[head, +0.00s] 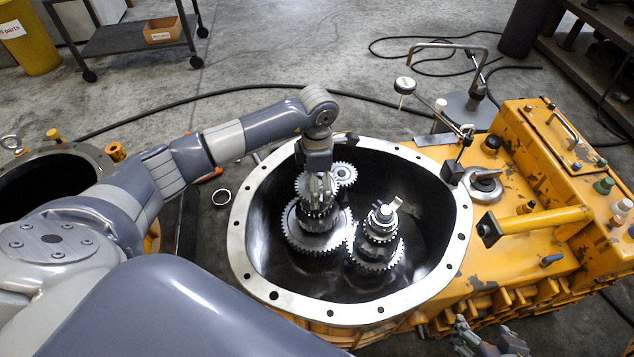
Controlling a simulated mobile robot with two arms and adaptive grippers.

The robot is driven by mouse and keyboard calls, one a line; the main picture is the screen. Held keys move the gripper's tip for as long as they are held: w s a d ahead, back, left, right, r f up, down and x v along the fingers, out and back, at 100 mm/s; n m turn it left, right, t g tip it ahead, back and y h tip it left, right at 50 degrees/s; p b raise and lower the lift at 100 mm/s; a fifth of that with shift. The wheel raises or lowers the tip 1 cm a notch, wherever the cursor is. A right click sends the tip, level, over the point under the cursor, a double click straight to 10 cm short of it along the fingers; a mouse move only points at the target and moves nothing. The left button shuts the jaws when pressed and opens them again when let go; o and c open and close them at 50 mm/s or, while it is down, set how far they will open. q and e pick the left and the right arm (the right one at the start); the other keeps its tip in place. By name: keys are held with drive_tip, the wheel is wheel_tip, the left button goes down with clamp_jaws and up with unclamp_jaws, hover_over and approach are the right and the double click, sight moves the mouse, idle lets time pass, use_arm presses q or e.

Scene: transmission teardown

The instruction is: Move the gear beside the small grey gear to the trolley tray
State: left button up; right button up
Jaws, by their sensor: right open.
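In the head view, a small grey gear (343,173) sits at the back inside the open housing. Beside it, nearer me, is a larger toothed gear (312,242) on an upright shaft stack. My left gripper (318,190) points down over this stack; its fingers overlap the upper gears, so whether they are open or closed on anything is unclear. A second gear stack (379,245) stands to the right. My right gripper (485,342) is open and empty at the bottom edge, outside the housing. The trolley tray (115,40) is at the upper left.
The housing's pale bolted rim (236,240) surrounds the gears. An orange box (163,30) sits on the trolley. The yellow gearbox body (560,190) with a projecting bar lies right. A black cable crosses the floor.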

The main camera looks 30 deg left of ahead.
use_arm(q)
drive_tip(key=shift+r+p, duration=0.45)
drive_tip(key=shift+r, duration=0.3)
drive_tip(key=shift+r+p, duration=0.95)
drive_tip(key=shift+r, duration=0.3)
use_arm(e)
drive_tip(key=s+d+g+h, duration=0.1)
drive_tip(key=s+d+g, duration=0.1)
drive_tip(key=s+g, duration=0.2)
drive_tip(key=shift+s+d+f, duration=0.15)
drive_tip(key=shift+s+f, duration=0.25)
drive_tip(key=shift+s, duration=1.3)
use_arm(q)
drive_tip(key=shift+r, duration=0.1)
use_arm(e)
drive_tip(key=shift+w+r, duration=0.1)
drive_tip(key=shift+w, duration=0.05)
